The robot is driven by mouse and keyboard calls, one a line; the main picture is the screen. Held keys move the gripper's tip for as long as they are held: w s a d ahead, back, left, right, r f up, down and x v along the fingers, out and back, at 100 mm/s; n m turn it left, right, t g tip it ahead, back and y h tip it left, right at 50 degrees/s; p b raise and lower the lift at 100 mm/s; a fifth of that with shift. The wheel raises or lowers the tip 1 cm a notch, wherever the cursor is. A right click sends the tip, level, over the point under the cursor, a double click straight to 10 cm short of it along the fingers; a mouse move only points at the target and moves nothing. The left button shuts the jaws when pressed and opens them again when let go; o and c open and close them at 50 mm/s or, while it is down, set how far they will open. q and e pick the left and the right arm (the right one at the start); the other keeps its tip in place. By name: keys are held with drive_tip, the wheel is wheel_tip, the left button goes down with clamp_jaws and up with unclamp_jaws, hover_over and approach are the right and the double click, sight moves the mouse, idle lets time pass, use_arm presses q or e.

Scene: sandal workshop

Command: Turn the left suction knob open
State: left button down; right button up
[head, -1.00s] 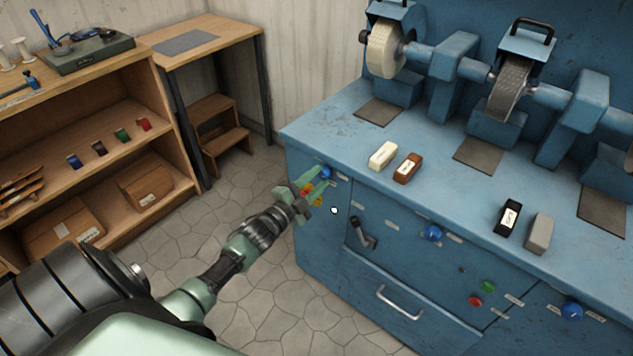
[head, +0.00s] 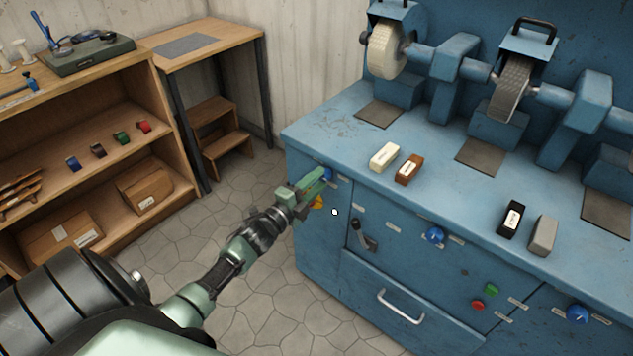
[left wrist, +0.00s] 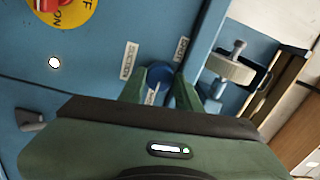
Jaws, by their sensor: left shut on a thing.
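The left suction knob is a blue round knob (head: 327,173) at the upper left of the blue bench's front. My left gripper (head: 322,181) is on it and partly covers it in the head view. In the left wrist view, the knob (left wrist: 160,84) with its white pointer mark sits between the two green fingers of my left gripper (left wrist: 172,82), which are shut on it. Other blue knobs, a middle one (head: 435,235) and a right one (head: 577,314), are on the same front. My right gripper is in neither view.
A yellow disc with a red switch (left wrist: 62,8) is close to the held knob. A black-handled lever (head: 362,235) and a drawer handle (head: 400,307) stick out of the bench front. Wax bars lie on the bench top (head: 335,128). The floor at left is clear.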

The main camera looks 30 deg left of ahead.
use_arm(q)
drive_tip(key=c, duration=1)
unclamp_jaws()
drive_tip(key=shift+s, duration=0.1)
drive_tip(key=shift+s+f, duration=0.15)
drive_tip(key=shift+s, duration=0.25)
drive_tip(key=s, duration=0.6)
drive_tip(key=shift+s+a, duration=0.3)
drive_tip(key=shift+s, duration=0.1)
drive_tip(key=shift+f, duration=0.15)
